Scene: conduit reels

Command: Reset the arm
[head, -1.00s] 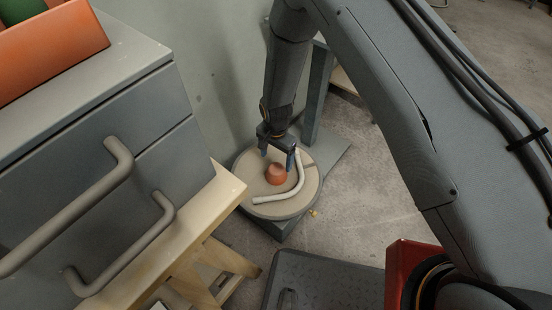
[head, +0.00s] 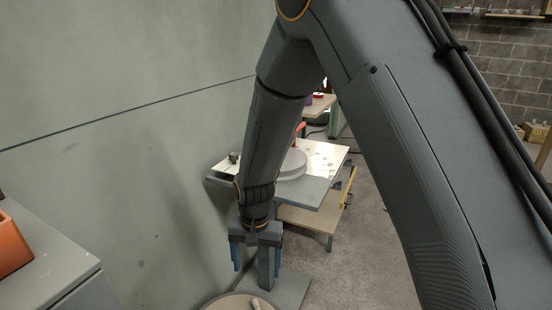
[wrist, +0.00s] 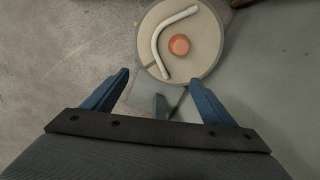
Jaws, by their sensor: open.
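My arm reaches down in the head view, and my gripper (head: 256,258) hangs at its end with its blue fingers apart and nothing between them. In the wrist view my gripper (wrist: 155,95) is also open and empty. It is above and apart from a round beige-topped stand (wrist: 205,60). On the stand lie a bent white conduit piece (wrist: 157,45) and an orange-red round piece (wrist: 179,45). In the head view only the rim of the stand (head: 225,303) and an end of the white conduit piece (head: 262,304) show at the bottom edge.
A grey cabinet (head: 50,268) with an orange bin (head: 10,245) on it stands at the left by a green-grey wall. Behind my arm is a workbench (head: 325,160) with a round grey item (head: 293,165). Concrete floor (head: 375,250) is open to the right of the bench.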

